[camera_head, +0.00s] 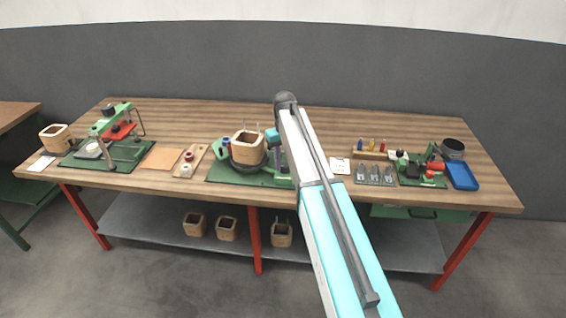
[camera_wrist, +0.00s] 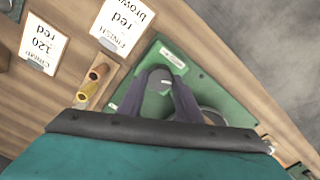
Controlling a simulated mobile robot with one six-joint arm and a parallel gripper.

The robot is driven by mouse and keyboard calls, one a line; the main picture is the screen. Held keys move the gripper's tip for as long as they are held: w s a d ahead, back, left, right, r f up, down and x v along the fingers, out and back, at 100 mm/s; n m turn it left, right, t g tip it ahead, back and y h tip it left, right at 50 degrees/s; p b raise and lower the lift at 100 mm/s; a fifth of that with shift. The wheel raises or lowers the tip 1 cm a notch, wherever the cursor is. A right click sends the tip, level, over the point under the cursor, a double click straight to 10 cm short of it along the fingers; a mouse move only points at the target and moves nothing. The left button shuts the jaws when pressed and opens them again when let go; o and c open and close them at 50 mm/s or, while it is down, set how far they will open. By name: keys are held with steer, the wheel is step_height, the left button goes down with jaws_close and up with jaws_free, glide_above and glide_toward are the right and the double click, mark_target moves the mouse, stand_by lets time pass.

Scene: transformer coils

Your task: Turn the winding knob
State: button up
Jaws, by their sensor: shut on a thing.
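The winding station is a green board (camera_head: 225,172) at the middle of the bench, with a square wooden coil form (camera_head: 248,147) standing on it. In the head view my teal wrist shows just right of the coil form, and my arm hides the board's right side. The knob's turn angle cannot be seen.
Paper cards (camera_wrist: 122,22) and a wooden strip with small spools (camera_wrist: 84,93) lie beside the board. To the right are grey clamps (camera_head: 374,175), another green station (camera_head: 420,180) and a blue tray (camera_head: 461,176). A green fixture (camera_head: 115,152) stands at left. The back of the bench is clear.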

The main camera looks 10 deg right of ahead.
mark_target(284, 165)
steer(key=shift+w+r, duration=0.1)
steer(key=shift+w, duration=0.05)
steer(key=o, duration=1)
steer(key=shift+o, duration=0.2)
step_height(284, 165, up, 14)
steer(key=b, duration=0.3)
steer(key=shift+f, duration=0.25)
